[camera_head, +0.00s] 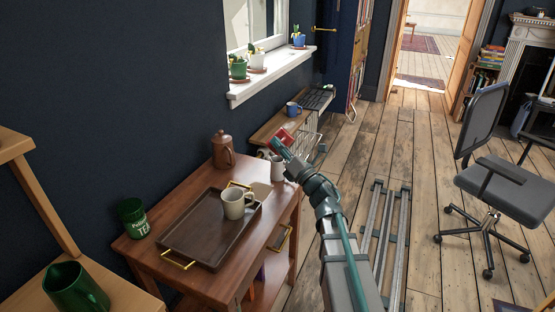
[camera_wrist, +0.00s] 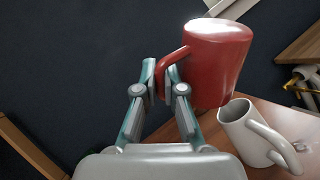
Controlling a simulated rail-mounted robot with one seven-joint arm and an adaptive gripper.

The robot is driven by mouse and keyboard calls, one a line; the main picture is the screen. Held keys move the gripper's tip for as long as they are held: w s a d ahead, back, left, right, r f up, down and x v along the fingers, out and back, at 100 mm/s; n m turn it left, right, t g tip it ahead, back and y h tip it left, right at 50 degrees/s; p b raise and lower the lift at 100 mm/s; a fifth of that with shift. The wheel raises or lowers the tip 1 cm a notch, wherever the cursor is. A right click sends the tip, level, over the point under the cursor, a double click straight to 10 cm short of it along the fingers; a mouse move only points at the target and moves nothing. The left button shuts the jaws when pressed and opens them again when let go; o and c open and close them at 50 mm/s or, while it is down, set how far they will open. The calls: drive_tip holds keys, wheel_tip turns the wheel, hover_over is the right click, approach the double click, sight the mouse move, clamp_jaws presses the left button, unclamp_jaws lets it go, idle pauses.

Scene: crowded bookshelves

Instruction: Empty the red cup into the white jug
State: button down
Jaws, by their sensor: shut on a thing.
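The red cup (camera_wrist: 208,68) is held up by its handle, which sits between the fingers of my gripper (camera_wrist: 166,80). A smooth closed red end faces up in the wrist view, so the cup looks tipped over; its mouth and inside are hidden. The white jug (camera_wrist: 248,135) stands upright below and right of the cup there, its opening close to the cup's lower edge. In the head view the red cup (camera_head: 286,136) is above and behind the jug (camera_head: 277,170). My gripper (camera_head: 277,147) partly hides both.
On the wooden table (camera_head: 190,278) are a dark tray (camera_head: 192,228) with a cream mug (camera_head: 236,205), a brown pot (camera_head: 222,152) and a green tin (camera_head: 133,217). A green jug (camera_head: 76,290) stands at lower left. A blue mug (camera_head: 293,109) sits on a shelf behind.

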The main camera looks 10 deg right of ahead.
drive_tip(key=m, duration=0.1)
drive_tip(key=d+m+t+h, duration=0.1)
drive_tip(key=m, duration=0.1)
drive_tip(key=d+m+t+h, duration=0.1)
drive_tip(key=m, duration=0.1)
drive_tip(key=shift+w+d+r, duration=0.1)
drive_tip(key=shift+d+r, duration=0.1)
drive_tip(key=shift+r, duration=0.1)
drive_tip(key=d+f+m+g+h+p, duration=0.2)
drive_tip(key=d+f+m+h+p, duration=0.3)
drive_tip(key=m, duration=1.1)
drive_tip(key=w+d+f+m+g+h+p, duration=0.1)
drive_tip(key=d+f+m+h+p, duration=0.4)
drive_tip(key=m, duration=1.1)
drive_tip(key=shift+w+d+f+m+g+h+p, duration=0.35)
drive_tip(key=shift+d+g+h+p, duration=0.45)
drive_tip(key=shift+d+h, duration=1.35)
drive_tip(key=shift+a+r+h, duration=0.1)
drive_tip(key=shift+a+h, duration=0.45)
